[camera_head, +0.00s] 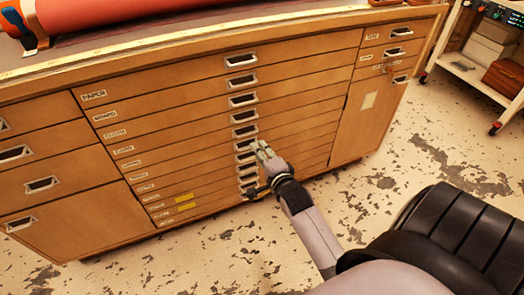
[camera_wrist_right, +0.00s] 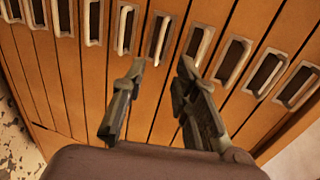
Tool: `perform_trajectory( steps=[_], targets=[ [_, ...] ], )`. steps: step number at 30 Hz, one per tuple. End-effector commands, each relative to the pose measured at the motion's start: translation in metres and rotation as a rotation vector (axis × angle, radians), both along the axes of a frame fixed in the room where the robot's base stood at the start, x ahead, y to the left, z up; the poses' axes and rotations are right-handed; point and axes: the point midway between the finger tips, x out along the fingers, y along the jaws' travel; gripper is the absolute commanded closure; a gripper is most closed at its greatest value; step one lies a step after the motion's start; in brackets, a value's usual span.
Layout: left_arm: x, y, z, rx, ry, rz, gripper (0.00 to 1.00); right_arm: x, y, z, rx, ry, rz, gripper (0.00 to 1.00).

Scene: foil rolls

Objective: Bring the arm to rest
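My right gripper (camera_head: 262,153) is in front of the middle column of drawer handles of a wooden flat-file cabinet (camera_head: 210,120). In the right wrist view the two fingers of this gripper (camera_wrist_right: 160,85) stand apart, with nothing between them. Drawer fronts and a row of metal handles (camera_wrist_right: 195,48) lie beyond the fingertips. I cannot tell whether a finger touches the cabinet. My right forearm comes in from the lower right. My left gripper is not in view.
A large red roll (camera_head: 100,10) lies on the cabinet top beside a dark bracket (camera_head: 28,38). A white wheeled cart (camera_head: 478,72) with boxes stands at the upper right. Worn floor (camera_head: 400,150) lies open between cabinet and cart. All the drawers I see look closed.

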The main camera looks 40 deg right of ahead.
Motion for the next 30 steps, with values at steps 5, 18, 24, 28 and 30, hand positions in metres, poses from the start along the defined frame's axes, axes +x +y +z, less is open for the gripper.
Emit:
perform_trajectory(
  steps=[5, 18, 24, 28, 30],
  targets=[
    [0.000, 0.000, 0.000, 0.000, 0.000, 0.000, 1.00, -0.011, 0.002, 0.002, 0.002, 0.000, 0.000, 0.73],
    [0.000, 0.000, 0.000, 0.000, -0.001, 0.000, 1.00, -0.011, 0.003, 0.003, 0.001, -0.001, 0.000, 0.73],
    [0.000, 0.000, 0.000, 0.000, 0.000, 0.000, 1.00, -0.014, 0.007, -0.003, -0.035, 0.036, 0.017, 0.73],
    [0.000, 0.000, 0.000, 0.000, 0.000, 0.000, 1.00, -0.027, 0.026, -0.028, -0.186, 0.191, 0.104, 0.73],
    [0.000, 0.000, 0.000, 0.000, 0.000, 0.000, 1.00, -0.042, 0.042, -0.047, -0.310, 0.313, 0.192, 0.73]
  ],
)
